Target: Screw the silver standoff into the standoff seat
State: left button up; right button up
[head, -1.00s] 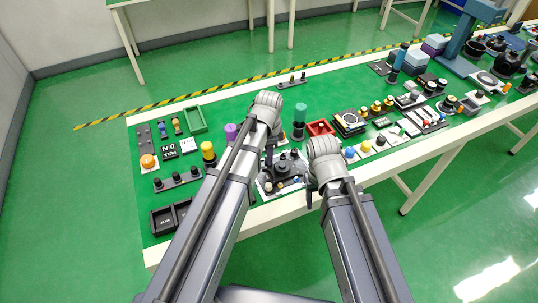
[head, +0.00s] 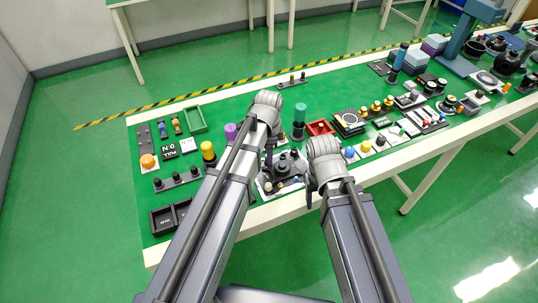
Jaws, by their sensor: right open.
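A dark round fixture (head: 287,168) on a pale plate stands between my two arms; I cannot tell whether it holds the standoff seat. The silver standoff is too small or hidden to pick out. My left gripper (head: 269,157) points down at the fixture's left side, partly behind my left forearm. Whether its fingers are open or hold anything cannot be seen. My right gripper (head: 310,193) is open, low beside the fixture's right side, mostly hidden by its wrist.
A teal-topped cylinder (head: 300,112) and a red tray (head: 320,128) stand behind the fixture. A yellow-topped post (head: 208,150) and a row of black knobs (head: 178,179) are on the left. A green tray (head: 196,119) lies at the back left. Many parts crowd the right.

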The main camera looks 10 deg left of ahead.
pick_arm(q)
jog(key=shift+o, duration=0.2)
jog(key=shift+s, duration=0.15)
notch_tip(320, 180, up, 8)
jog(key=p, duration=0.8)
jog(key=shift+f, duration=0.1)
jog(key=shift+f, duration=0.1)
jog(key=shift+c, duration=0.3)
